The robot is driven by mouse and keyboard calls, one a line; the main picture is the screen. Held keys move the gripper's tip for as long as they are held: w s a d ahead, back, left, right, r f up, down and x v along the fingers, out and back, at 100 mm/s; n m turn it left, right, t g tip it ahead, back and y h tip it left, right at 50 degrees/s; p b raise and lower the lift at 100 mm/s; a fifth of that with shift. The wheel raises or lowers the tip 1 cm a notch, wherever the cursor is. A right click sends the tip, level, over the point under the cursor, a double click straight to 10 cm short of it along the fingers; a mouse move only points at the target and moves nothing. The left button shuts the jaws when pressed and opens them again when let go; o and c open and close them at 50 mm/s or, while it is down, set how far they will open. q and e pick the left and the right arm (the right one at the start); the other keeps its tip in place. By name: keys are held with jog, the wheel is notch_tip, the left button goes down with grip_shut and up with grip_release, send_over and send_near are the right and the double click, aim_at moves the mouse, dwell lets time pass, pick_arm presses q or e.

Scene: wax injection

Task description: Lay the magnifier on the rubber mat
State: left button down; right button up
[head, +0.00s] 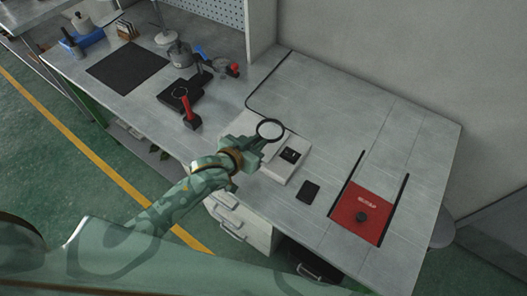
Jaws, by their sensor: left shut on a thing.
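The magnifier (270,130), a round lens in a dark rim, is held by my left gripper (257,145). The gripper is shut on it at the handle end, which the fingers mostly hide. The lens sticks out past the fingers, seen over the grey bench near a pale flat block. The rubber mat (127,66) is a black square lying flat at the left part of the bench, well away from the gripper. Its visible top is bare. My right gripper is not in view.
A black device with a red handle (187,110) and a grey pot (180,54) stand between the gripper and the mat. A black phone-like slab (310,191) and a red plate (361,213) lie at right. The back right bench is clear.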

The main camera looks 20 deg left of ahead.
aim_at(263, 151)
pick_arm(q)
jog(key=shift+w+d+f, duration=0.4)
jog(key=shift+d+f, duration=0.05)
jog(key=shift+f, duration=0.3)
jog(key=shift+w+d+f+b, duration=0.15)
jog(key=shift+f+b, duration=0.15)
jog(key=shift+f, duration=0.55)
jog(key=shift+w+d+f+b, duration=0.15)
jog(key=shift+f+b, duration=0.15)
jog(key=shift+f, duration=0.5)
jog(key=shift+s+f, duration=0.1)
jog(key=c, duration=1.4)
grip_release()
